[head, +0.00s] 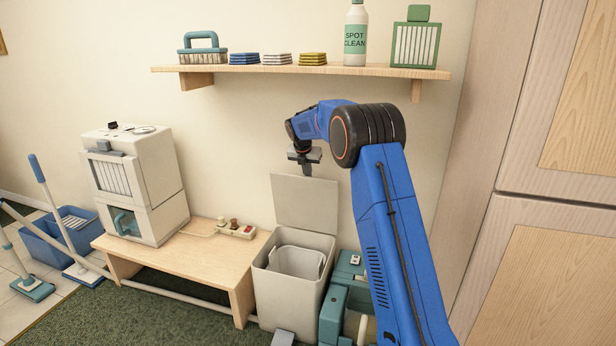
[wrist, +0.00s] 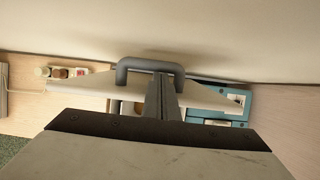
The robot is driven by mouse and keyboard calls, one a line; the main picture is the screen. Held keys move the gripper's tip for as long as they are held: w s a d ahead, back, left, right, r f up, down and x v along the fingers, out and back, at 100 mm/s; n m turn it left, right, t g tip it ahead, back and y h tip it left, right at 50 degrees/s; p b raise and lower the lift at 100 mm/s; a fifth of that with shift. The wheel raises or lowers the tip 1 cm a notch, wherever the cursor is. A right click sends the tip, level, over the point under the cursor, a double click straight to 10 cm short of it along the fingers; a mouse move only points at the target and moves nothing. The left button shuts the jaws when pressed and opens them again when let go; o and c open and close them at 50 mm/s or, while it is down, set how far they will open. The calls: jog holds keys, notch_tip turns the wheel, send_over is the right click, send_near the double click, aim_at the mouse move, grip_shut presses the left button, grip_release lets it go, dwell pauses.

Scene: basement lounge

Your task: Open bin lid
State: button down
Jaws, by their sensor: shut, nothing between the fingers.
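The bin (head: 272,295) is a pale grey box on the floor at the right end of the low wooden bench. Its lid (head: 305,205) stands upright at the back, so the bin is open and a light liner shows inside. My gripper (head: 307,171) is shut and empty, pointing down at the lid's top edge. In the wrist view, my gripper's fingers (wrist: 163,98) are together beside a dark grey loop-shaped handle (wrist: 150,66) near the lid (wrist: 215,97). I cannot tell whether they touch it.
A white machine (head: 135,185) and a power strip (head: 236,229) sit on the bench (head: 185,265). A teal machine (head: 335,310) stands right of the bin. A tall cabinet (head: 550,240) is at right.

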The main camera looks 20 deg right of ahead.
jog(key=v, duration=1.2)
jog(key=d+r+m, duration=0.1)
jog(key=d+m, duration=0.2)
jog(key=m, duration=1.5)
jog(key=d+m, duration=0.3)
jog(key=m, duration=1.5)
jog(key=x, duration=0.9)
jog(key=shift+w+a+f, duration=0.1)
jog(key=shift+f, duration=0.3)
jog(key=shift+a, duration=0.1)
